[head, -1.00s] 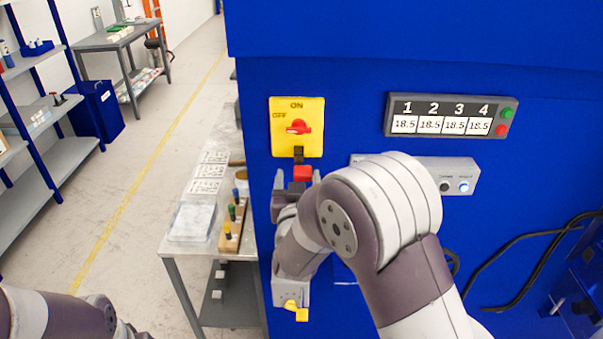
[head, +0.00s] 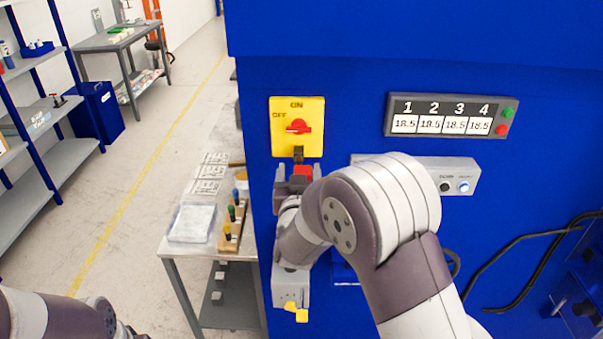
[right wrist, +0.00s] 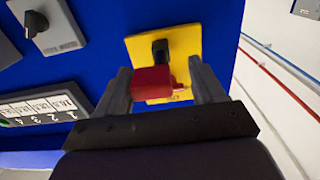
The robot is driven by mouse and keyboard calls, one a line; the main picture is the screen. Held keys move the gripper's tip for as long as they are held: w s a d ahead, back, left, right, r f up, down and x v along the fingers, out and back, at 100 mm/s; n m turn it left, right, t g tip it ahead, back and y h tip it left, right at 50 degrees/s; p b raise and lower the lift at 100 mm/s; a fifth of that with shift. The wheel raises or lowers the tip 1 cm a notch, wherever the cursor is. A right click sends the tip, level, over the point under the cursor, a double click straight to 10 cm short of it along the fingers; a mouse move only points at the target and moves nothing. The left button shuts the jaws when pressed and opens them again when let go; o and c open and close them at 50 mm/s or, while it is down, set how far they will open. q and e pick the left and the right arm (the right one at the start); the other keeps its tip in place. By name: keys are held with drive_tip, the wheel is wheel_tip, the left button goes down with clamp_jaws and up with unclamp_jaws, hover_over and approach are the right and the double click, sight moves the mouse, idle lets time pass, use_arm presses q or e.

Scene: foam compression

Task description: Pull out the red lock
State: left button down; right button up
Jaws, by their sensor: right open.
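The red lock (head: 302,171) hangs by a black shackle (head: 298,153) just below the yellow switch plate (head: 284,143) on the blue cabinet. The plate has a red knob (head: 298,127) between ON and OFF marks. In the right wrist view the red lock (right wrist: 150,80) lies between the two fingers, in front of the yellow plate (right wrist: 188,42). My right gripper (head: 297,178) is open, with one finger on each side of the lock; it also shows in the right wrist view (right wrist: 162,75). Whether a finger touches the lock, I cannot tell. My left gripper is out of view.
A grey display (head: 450,100) with 18.5 readings is right of the plate. A grey control box (head: 460,170) is partly behind my right arm. A table (head: 190,247) with a wooden rack (head: 236,228) stands left of the cabinet. Black cables hang at right.

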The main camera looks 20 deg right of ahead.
drive_tip(key=shift+s+d+b, duration=0.15)
drive_tip(key=shift+d+b, duration=0.25)
idle(0.6)
clamp_jaws()
drive_tip(key=v, duration=0.6)
idle(1.2)
drive_tip(key=shift+r, duration=0.1)
